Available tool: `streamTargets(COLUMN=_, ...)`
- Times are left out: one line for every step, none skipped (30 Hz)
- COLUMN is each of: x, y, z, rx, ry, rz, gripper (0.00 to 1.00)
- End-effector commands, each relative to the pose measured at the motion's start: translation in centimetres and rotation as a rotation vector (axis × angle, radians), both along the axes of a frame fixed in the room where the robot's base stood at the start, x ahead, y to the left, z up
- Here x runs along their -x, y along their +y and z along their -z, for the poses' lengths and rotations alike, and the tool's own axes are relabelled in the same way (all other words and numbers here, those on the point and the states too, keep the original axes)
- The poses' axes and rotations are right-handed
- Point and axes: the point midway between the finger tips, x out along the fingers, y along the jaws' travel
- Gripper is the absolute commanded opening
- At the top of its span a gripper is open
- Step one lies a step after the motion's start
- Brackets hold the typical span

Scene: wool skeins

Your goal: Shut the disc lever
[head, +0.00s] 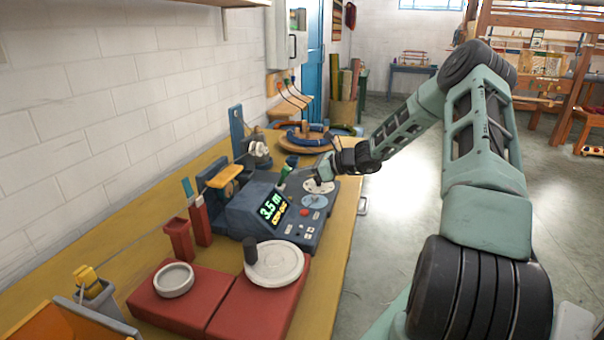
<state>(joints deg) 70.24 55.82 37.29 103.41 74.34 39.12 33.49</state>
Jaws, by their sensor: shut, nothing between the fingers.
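A blue-grey winding machine (235,209) with a green digital display stands on the yellow bench. Round pale discs (314,201) lie flat on its top right part, one partly under my gripper. A green-handled lever (284,174) stands tilted just left of the discs; I cannot tell for sure that it is the disc lever. My gripper (320,177) is shut and empty, pointing down and left at the far disc. It is to the right of the green lever, seemingly apart from it. The fingertips are small, and contact with the machine cannot be told.
A red base (196,312) with a white ring and a white round plate (274,263) is in front. A red holder (179,241) stands at the left. A wooden turntable (306,138) with coiled wool is behind the machine. The white wall bounds the left; open floor lies right.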

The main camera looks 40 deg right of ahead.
Motion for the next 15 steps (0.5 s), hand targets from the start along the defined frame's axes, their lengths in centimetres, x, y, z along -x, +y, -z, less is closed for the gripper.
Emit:
streamTargets(x=0.0, y=0.0, z=-0.2, rx=0.003, ry=0.003, rz=-0.001, gripper=0.0)
streamTargets(x=-0.1, y=0.1, z=-0.3, rx=0.005, ry=0.007, rz=-0.001, gripper=0.0)
streamTargets(x=-0.1, y=0.1, z=-0.4, rx=0.008, ry=0.011, rz=-0.002, gripper=0.0)
streamTargets(x=-0.1, y=0.1, z=-0.5, rx=0.011, ry=0.017, rz=-0.003, gripper=0.0)
streamTargets(x=-0.2, y=0.2, z=-0.6, rx=0.015, ry=0.024, rz=-0.003, gripper=0.0)
streamTargets(x=-0.2, y=0.2, z=-0.7, rx=0.019, ry=0.032, rz=-0.001, gripper=0.0)
streamTargets(x=-0.3, y=0.2, z=-0.7, rx=0.022, ry=0.037, rz=-0.001, gripper=0.0)
streamTargets(x=-0.3, y=0.2, z=-0.8, rx=0.027, ry=0.043, rz=-0.002, gripper=0.0)
streamTargets(x=-0.4, y=0.2, z=-0.9, rx=0.032, ry=0.051, rz=-0.002, gripper=0.0)
streamTargets(x=-0.4, y=0.3, z=-0.9, rx=0.035, ry=0.057, rz=-0.002, gripper=0.0)
streamTargets(x=-0.5, y=0.3, z=-1.1, rx=0.039, ry=0.064, rz=-0.003, gripper=0.0)
streamTargets(x=-0.5, y=0.3, z=-1.2, rx=0.046, ry=0.076, rz=-0.002, gripper=0.0)
streamTargets(x=-0.6, y=0.4, z=-1.4, rx=0.052, ry=0.086, rz=-0.002, gripper=0.0)
streamTargets(x=-0.7, y=0.5, z=-1.5, rx=0.06, ry=0.097, rz=-0.003, gripper=0.0)
streamTargets(x=-0.8, y=0.6, z=-1.8, rx=0.07, ry=0.114, rz=-0.004, gripper=0.0)
